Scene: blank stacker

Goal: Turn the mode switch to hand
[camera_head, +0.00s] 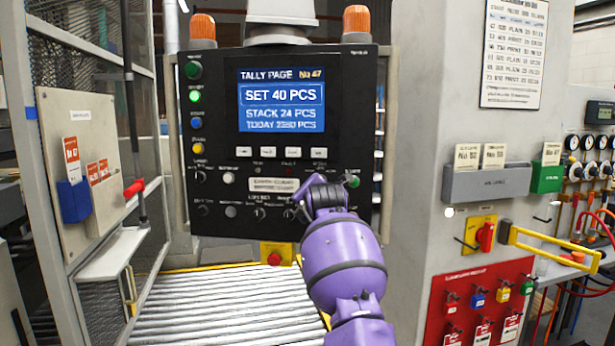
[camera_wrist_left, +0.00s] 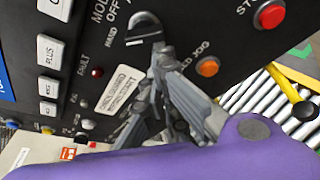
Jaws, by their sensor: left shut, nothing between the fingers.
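The black control panel (camera_head: 215,140) stands in the middle of the head view. In the left wrist view the mode switch (camera_wrist_left: 143,22) is a dark rounded knob with a pale edge, beside the printed words MODE, OFF and HAND. My left gripper (camera_head: 312,186) is at the panel's lower right and hides the switch there. In the left wrist view my left gripper (camera_wrist_left: 157,50) is shut and empty, its tips close to the knob's lower edge. I cannot tell whether they touch it, nor exactly which way the knob points. My right gripper is not in view.
Rollers (camera_head: 215,310) run below the panel. A wire cage (camera_head: 85,30) stands left, a grey pillar (camera_head: 430,120) right.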

